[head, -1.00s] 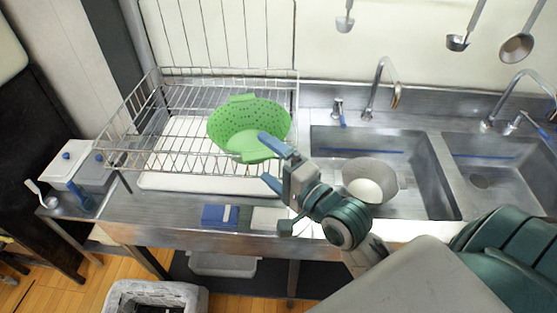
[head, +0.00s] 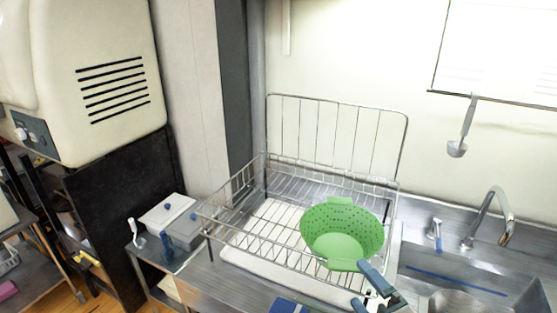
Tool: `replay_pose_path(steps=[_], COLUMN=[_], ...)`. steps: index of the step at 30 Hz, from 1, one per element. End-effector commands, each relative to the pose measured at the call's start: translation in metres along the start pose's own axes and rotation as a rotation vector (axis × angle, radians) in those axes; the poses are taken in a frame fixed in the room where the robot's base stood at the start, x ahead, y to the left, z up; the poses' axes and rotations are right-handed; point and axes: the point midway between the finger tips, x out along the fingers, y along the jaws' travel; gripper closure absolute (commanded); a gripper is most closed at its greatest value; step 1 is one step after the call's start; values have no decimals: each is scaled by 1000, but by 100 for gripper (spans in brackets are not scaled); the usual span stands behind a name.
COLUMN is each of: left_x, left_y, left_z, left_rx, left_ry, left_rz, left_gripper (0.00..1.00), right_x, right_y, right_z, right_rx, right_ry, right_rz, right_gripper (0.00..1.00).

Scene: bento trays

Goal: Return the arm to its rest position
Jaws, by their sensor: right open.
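My right gripper (head: 366,288) is at the bottom of the head view, right of centre, and only its front part shows. Its blue fingers are apart with nothing between them. The upper fingertip is beside the near handle of a green colander (head: 341,230); I cannot tell whether they touch. The colander sits tilted in the wire dish rack (head: 262,242), its bowl opening facing up. The rest of my right arm is cut off by the lower edge. My left gripper is not in view.
A sink (head: 450,275) with a tap (head: 508,215) lies right of the rack. A ladle (head: 458,148) hangs on the wall. Grey-white containers (head: 172,215) stand left of the rack. A large cream machine (head: 85,80) stands at far left. Blue cloth (head: 288,306) lies at the counter's front.

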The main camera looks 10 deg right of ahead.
Motion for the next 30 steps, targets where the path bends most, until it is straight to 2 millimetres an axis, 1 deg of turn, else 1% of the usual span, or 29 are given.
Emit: replay_pose_path(steps=[2, 5, 6, 8, 9, 12, 15, 18, 21, 26, 27, 30], left_x=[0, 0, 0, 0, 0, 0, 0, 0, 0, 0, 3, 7], left_y=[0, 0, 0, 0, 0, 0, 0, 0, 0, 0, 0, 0], left_z=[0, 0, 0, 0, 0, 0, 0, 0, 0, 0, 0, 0], left_rx=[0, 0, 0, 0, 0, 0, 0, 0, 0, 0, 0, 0], left_ry=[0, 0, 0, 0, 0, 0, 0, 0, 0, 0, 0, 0], left_rz=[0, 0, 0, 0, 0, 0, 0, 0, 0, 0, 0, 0], left_gripper=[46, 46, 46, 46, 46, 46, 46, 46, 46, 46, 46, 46], right_x=[-2, -10, -16, -28, -38, -63, -87, -109, -129, -163, -158, -149], right_y=[16, 50, 68, 94, 111, 145, 169, 186, 199, 215, 231, 262], right_z=[1, 2, 2, 2, 2, 0, 0, -1, -2, -1, -3, -6], right_rx=[-84, -279, -376, -529, -626, -830, -978, -1087, -1174, -1280, -1277, -1269], right_ry=[-1, -24, -45, -94, -136, -258, -382, -504, -625, -829, -831, -832], right_rz=[69, 228, 309, 436, 517, 691, 821, 919, 999, 1103, 1106, 1111], right_gripper=[0, 0, 0, 0, 0, 0, 0, 0, 0, 0, 0, 0])
